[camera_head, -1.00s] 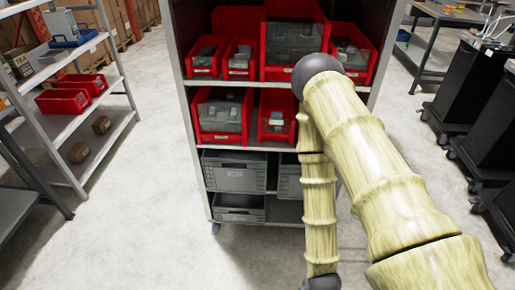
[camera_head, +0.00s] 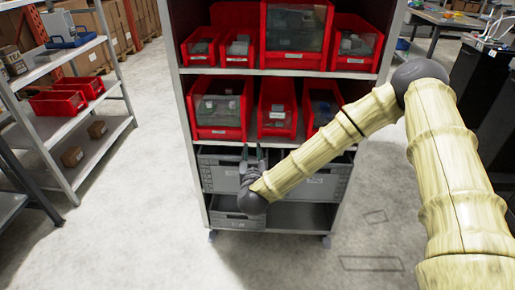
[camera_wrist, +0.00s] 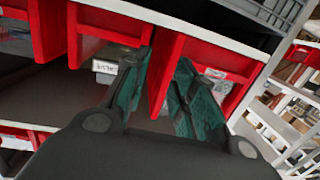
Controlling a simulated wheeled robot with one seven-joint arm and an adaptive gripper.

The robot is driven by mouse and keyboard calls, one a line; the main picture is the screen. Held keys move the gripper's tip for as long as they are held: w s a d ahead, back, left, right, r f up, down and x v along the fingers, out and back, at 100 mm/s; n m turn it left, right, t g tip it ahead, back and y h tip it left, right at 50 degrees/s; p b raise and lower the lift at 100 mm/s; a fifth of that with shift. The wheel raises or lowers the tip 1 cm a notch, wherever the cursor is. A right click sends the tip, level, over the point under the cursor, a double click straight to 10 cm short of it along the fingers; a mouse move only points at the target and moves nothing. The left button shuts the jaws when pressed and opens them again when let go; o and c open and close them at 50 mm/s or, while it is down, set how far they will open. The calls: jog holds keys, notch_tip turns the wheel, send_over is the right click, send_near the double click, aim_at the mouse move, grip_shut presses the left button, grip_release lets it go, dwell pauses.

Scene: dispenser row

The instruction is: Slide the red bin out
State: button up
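Several red bins stand on two shelves of the rack. The middle shelf has a wide left bin (camera_head: 220,132), a narrow middle bin (camera_head: 277,130) and a right bin (camera_head: 310,122) partly behind my arm. My gripper (camera_head: 252,149) is in front of that shelf's edge, below the gap between the left and middle bins, fingers pointing up toward the rack. In the wrist view my gripper (camera_wrist: 168,58) has its two teal fingers apart, with a red bin wall (camera_wrist: 163,85) showing between them. Whether they touch it is unclear.
More red bins (camera_head: 295,38) stand on the shelf above. A side shelf (camera_head: 100,145) with red bins and boxes is at left, and dark carts (camera_head: 490,75) are at right. The floor in front is clear.

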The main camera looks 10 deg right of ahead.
aim_at(259, 122)
jog(key=shift+m+t+h, duration=0.4)
jog(key=shift+m+h, duration=0.1)
jog(key=shift+h, duration=0.4)
jog(key=r, duration=0.1)
jog(key=w+d+r, duration=0.2)
jog(key=shift+d+r, duration=0.15)
jog(key=shift+r, duration=0.2)
jog(key=shift+x, duration=5.35)
jog(key=shift+f, duration=0.1)
grip_shut()
